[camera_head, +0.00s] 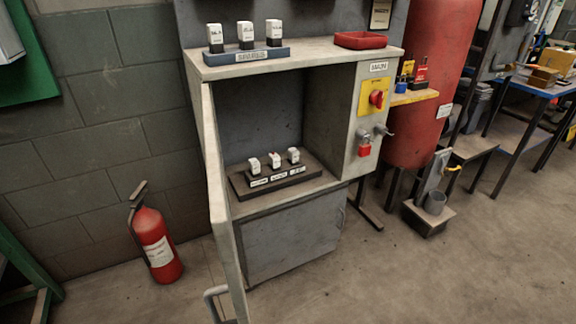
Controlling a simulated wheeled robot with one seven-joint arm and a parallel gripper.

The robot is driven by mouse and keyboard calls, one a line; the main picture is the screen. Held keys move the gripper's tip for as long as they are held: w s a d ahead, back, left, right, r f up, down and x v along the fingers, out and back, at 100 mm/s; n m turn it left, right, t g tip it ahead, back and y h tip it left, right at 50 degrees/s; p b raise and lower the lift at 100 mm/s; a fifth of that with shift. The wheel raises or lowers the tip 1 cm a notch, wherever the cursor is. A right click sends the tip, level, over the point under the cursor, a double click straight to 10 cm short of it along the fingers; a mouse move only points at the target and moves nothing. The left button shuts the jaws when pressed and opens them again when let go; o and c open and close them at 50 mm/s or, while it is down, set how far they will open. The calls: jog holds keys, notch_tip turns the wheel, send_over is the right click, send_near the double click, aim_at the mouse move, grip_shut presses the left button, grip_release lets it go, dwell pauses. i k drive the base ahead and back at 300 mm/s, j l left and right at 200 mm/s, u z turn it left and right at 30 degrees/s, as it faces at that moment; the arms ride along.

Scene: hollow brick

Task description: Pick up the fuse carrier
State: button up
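Several small fuse carriers show in the head view. Three white-and-black carriers stand upright in a row on the blue-grey rack (220,58) on top of the cabinet: left (215,37), middle (245,34) and right (274,32). Three more white ones sit in a dark base (246,190) inside the open cabinet: left (254,165), middle (274,160) and right (293,155). I cannot tell which one the task means. Label strips are on the rack and the base, mostly too small to read. My gripper is not in view.
The grey cabinet (290,240) has its door (222,205) swung open toward me. A red tray (360,40) lies on top at right. A red switch (376,98) and red padlock (365,149) are on the side panel. A fire extinguisher (156,243) stands at left. The front floor is clear.

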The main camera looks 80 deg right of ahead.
aim_at(275, 160)
jog(key=k+l+u, duration=0.1)
jog(key=k+l, duration=0.2)
jog(key=k, duration=0.2)
jog(key=k+l+u, duration=0.15)
jog(key=k, duration=0.35)
jog(key=k+l+u, duration=0.1)
jog(key=k+l, duration=0.2)
jog(key=k, duration=0.2)
jog(key=k+l+u, duration=0.1)
jog(key=l, duration=0.3)
jog(key=k+l+u, duration=0.1)
jog(key=k+l, duration=0.35)
jog(key=l, duration=0.25)
jog(key=i+l, duration=0.1)
jog(key=l, duration=0.6)
jog(key=l+u, duration=0.15)
jog(key=l, duration=0.55)
jog(key=i, duration=0.05)
